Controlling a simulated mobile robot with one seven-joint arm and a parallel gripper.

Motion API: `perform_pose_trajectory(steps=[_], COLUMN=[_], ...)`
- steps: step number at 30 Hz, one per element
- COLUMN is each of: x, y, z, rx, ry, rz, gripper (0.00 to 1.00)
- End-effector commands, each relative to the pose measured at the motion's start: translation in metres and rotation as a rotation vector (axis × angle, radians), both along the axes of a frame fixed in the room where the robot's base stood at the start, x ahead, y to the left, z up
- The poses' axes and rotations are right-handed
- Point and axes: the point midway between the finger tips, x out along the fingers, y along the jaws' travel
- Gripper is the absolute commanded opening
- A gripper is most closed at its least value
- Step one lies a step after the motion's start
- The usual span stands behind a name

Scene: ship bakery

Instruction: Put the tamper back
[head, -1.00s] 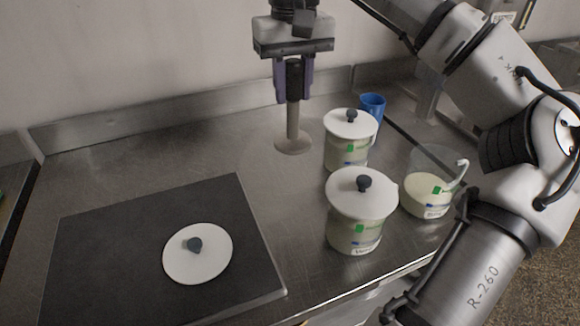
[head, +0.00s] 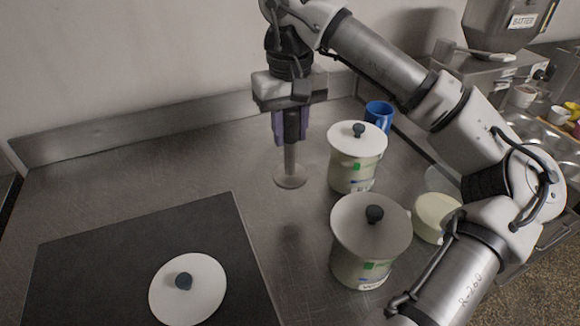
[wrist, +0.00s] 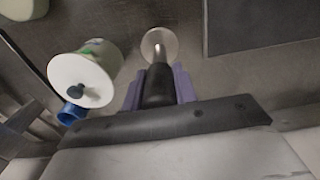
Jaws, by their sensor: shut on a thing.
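The tamper (head: 290,160) has a dark handle, a thin metal shaft and a flat round foot. My gripper (head: 291,136), with purple fingers, is shut on its handle. The tamper hangs upright, foot down, and appears to be above the steel counter (head: 120,165), with a dark shadow below it. It is left of the lidded canisters and beyond the dark board. In the wrist view the tamper's handle (wrist: 158,88) sits between the fingers, with its foot beyond. I cannot identify a holder or marked place for the tamper.
Two white-lidded canisters (head: 357,172) (head: 362,265) stand right of the tamper. A blue cup (head: 379,115) is behind them, and a container with pale contents (head: 436,215) is near my arm. A dark board (head: 110,262) carries a loose white lid (head: 203,290). The back left counter is clear.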

Motion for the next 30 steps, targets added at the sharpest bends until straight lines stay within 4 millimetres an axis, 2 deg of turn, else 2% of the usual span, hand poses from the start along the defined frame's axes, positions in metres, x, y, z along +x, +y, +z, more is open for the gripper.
perform_pose_trajectory(steps=[3, 6, 13, 20, 30], x=[-0.001, -0.001, 0.0, 0.0, 0.0], y=[-0.001, 0.0, 0.0, 0.0, 0.0], z=[-0.024, -0.039, -0.055, -0.087, -0.093], rx=[0.001, 0.001, 0.001, 0.002, 0.0], ry=[0.001, 0.0, -0.001, 0.001, -0.002], rz=[-0.001, 0.0, -0.001, -0.001, -0.001], gripper=[0.06, 0.06, 0.06, 0.06, 0.06])
